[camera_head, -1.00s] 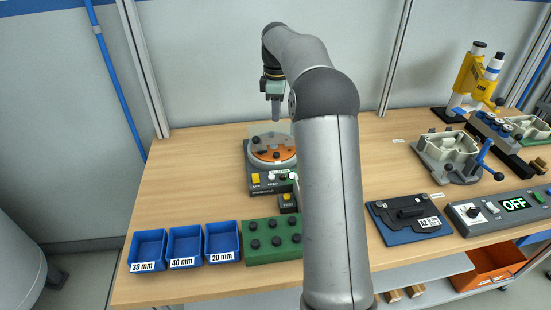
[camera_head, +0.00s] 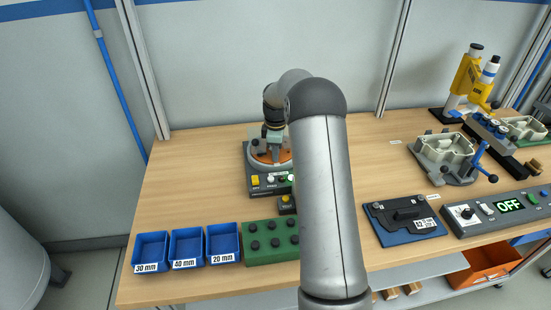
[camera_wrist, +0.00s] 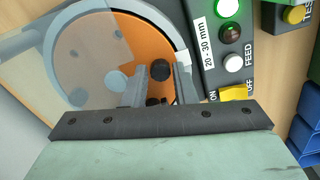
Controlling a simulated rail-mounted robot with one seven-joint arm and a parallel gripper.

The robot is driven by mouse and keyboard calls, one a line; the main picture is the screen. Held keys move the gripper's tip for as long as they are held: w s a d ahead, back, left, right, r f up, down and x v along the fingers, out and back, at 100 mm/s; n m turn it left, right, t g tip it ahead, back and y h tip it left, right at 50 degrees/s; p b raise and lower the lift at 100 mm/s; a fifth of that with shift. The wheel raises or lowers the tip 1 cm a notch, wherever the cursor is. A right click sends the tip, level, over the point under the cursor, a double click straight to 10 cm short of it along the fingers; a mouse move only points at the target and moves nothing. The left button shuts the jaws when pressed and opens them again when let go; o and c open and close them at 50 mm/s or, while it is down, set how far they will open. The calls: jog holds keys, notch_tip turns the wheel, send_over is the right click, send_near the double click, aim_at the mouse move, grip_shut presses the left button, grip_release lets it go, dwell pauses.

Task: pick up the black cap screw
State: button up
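A black cap screw (camera_wrist: 160,70) lies on the orange disc (camera_wrist: 128,42) of the round feeder, its round head showing in the wrist view. My gripper (camera_wrist: 162,80) is open, with one finger on each side of the screw near the tips. I see clear gaps beside the head. A second dark piece (camera_wrist: 153,102) shows lower between the fingers, partly hidden. In the head view, my gripper (camera_head: 273,152) is down over the feeder and hides most of the disc. The height of the fingertips above the disc is hard to tell.
A translucent cover (camera_wrist: 75,65) spans the disc's left part. The feeder's control box (camera_head: 268,184) has a yellow switch and buttons. Three blue bins (camera_head: 187,247) and a green block (camera_head: 258,257) with several black screws stand in front.

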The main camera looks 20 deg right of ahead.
jog(key=shift+f, duration=0.3)
grip_shut()
jog(key=shift+r, duration=0.2)
